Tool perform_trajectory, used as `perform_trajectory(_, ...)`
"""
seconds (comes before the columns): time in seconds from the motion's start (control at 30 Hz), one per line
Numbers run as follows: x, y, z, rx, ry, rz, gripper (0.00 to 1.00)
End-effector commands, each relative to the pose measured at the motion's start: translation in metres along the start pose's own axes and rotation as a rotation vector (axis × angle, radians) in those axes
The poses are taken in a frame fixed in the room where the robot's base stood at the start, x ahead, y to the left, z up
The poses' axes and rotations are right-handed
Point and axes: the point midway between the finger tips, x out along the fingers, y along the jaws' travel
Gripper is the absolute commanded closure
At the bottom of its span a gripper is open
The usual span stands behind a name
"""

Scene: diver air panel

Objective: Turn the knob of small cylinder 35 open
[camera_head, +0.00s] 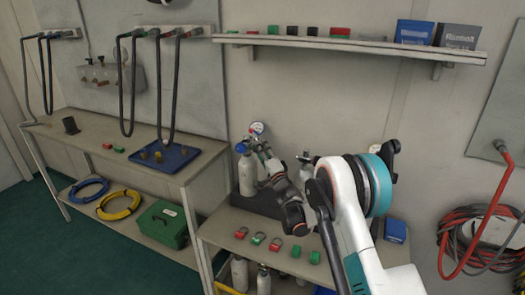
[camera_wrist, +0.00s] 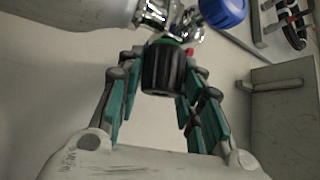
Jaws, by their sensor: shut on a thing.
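The ribbed black knob (camera_wrist: 163,68) sits between the green-padded fingers of my gripper (camera_wrist: 158,88). My gripper is shut on this knob. In the head view, my gripper (camera_head: 264,152) is at the valve, and the knob is hidden behind it.
A second small cylinder (camera_head: 306,168) stands to the right, partly behind my arm. Several red and green shackle-like items, including a red one (camera_head: 275,243), lie on the bench front. A shelf (camera_head: 350,44) runs above. A blue gauge back (camera_wrist: 224,12) is close to my fingers.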

Motion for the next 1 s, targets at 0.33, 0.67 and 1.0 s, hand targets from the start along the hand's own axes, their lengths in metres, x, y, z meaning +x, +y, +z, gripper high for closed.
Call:
perform_trajectory(0.33,0.0,0.0006,-0.0007,-0.153,-0.005,-0.153,0.9)
perform_trajectory(0.67,-0.0002,0.0002,-0.0006,-0.16,-0.005,-0.158,0.64)
perform_trajectory(1.0,-0.0001,0.0,-0.0005,-0.159,-0.006,-0.158,0.45)
